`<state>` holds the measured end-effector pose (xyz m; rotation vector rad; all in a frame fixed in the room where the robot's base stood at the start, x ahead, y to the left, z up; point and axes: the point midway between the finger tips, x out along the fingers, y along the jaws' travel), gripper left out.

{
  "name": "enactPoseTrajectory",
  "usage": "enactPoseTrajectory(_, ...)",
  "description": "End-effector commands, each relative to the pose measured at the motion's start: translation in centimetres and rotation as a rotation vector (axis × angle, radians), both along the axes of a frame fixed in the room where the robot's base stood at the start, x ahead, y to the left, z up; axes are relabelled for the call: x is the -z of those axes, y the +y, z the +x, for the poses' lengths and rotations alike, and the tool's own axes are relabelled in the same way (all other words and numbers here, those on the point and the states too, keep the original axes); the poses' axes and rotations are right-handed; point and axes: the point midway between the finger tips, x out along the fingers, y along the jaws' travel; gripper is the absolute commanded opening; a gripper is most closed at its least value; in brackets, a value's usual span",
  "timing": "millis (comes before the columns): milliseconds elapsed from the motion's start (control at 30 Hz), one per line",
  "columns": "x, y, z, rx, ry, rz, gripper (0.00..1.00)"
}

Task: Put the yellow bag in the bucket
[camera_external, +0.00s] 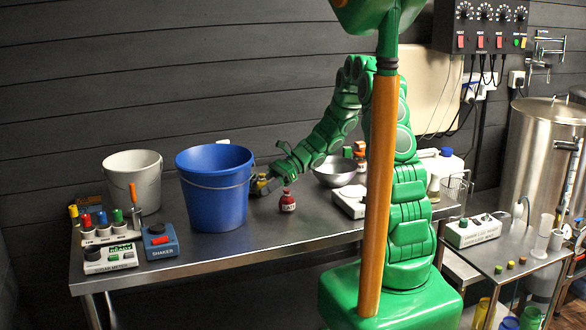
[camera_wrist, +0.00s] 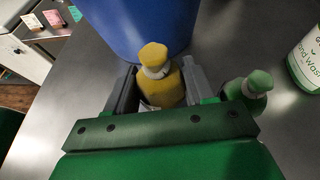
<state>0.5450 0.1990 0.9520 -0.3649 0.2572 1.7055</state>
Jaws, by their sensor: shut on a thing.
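The yellow bag (camera_wrist: 160,85) stands between the fingers of my gripper (camera_wrist: 158,92) in the wrist view, with its knotted top showing above them. My gripper is shut on it. In the external view my gripper (camera_external: 264,184) is low over the table, just right of the blue bucket (camera_external: 215,195); the bag is mostly hidden there. The blue bucket also shows in the wrist view (camera_wrist: 140,25), just beyond the bag. Its inside is hidden.
A green bag (camera_wrist: 256,84) is close to the gripper's right side in the wrist view. A red bag (camera_external: 288,203) stands nearby. A white bucket (camera_external: 132,185) is left of the blue one. A shaker (camera_external: 160,242) and meters stand at the table's left end. A metal bowl (camera_external: 335,172) is right.

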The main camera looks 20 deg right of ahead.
Motion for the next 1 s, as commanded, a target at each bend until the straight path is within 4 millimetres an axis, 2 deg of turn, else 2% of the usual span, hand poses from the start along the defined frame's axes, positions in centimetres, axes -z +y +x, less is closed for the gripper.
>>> enactPoseTrajectory(233,0.8,0.2,0.5,-0.002,0.001,-0.001,0.18)
enactPoseTrajectory(500,3.6,0.2,0.5,-0.001,0.001,0.0,0.18)
enactPoseTrajectory(833,3.8,0.2,0.6,0.0,0.0,0.0,0.18)
enactPoseTrajectory(867,3.8,0.2,0.5,0.0,0.0,0.0,0.56)
enactPoseTrajectory(1000,3.8,0.2,0.6,0.0,-0.001,0.0,0.78)
